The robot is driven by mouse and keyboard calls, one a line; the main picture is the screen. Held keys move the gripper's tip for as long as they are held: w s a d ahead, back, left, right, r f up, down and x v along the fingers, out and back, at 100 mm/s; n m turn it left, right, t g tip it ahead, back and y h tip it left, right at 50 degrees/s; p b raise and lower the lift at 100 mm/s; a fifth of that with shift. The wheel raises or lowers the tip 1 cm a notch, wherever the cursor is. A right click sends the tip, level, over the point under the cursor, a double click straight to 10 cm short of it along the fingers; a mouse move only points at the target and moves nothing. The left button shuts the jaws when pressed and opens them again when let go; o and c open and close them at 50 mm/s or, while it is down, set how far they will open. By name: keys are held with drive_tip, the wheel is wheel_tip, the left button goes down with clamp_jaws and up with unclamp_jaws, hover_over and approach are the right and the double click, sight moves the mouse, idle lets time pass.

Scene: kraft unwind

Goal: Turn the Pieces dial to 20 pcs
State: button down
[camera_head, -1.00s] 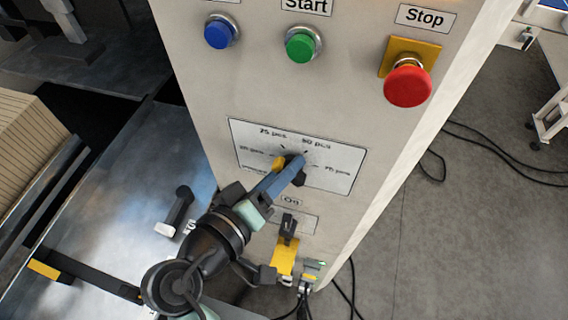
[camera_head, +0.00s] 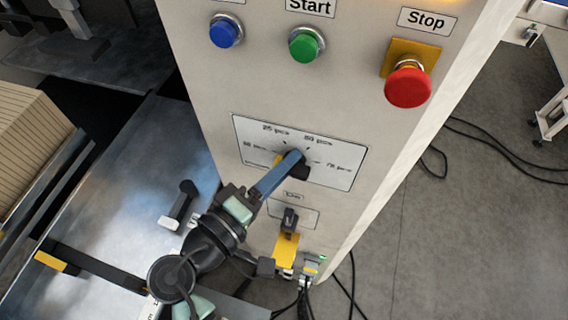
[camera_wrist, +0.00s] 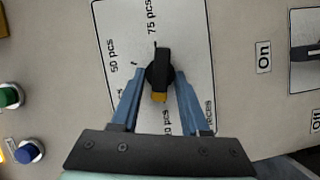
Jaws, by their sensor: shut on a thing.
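The Pieces dial is a black knob with a yellow end (camera_wrist: 160,72) on a white label plate (camera_head: 345,165). My gripper (camera_head: 290,165) reaches it from the lower left. In the wrist view, the two blue fingers of my gripper (camera_wrist: 160,82) are shut on the knob, one on each side. The yellow end points down in that view, towards a partly hidden label that seems to read 20 pcs. The 50 pcs and 75 pcs labels show on the left and at the top there. In the head view, a finger covers part of the knob.
Above the dial are a blue button (camera_head: 225,32), a green Start button (camera_head: 305,44) and a red Stop button (camera_head: 408,84). Below it is a black switch on a small plate with a yellow tag (camera_head: 286,250). Cables lie on the floor at right.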

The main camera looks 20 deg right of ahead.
drive_tip(key=n+h, duration=0.1)
drive_tip(key=n, duration=0.2)
drive_tip(key=shift+f+t, duration=0.15)
drive_tip(key=shift+t, duration=0.15)
unclamp_jaws()
idle(0.4)
drive_tip(key=s+a+p, duration=0.1)
drive_tip(key=s+a, duration=0.2)
drive_tip(key=s, duration=0.2)
drive_tip(key=shift+a, duration=0.2)
idle(0.6)
idle(0.5)
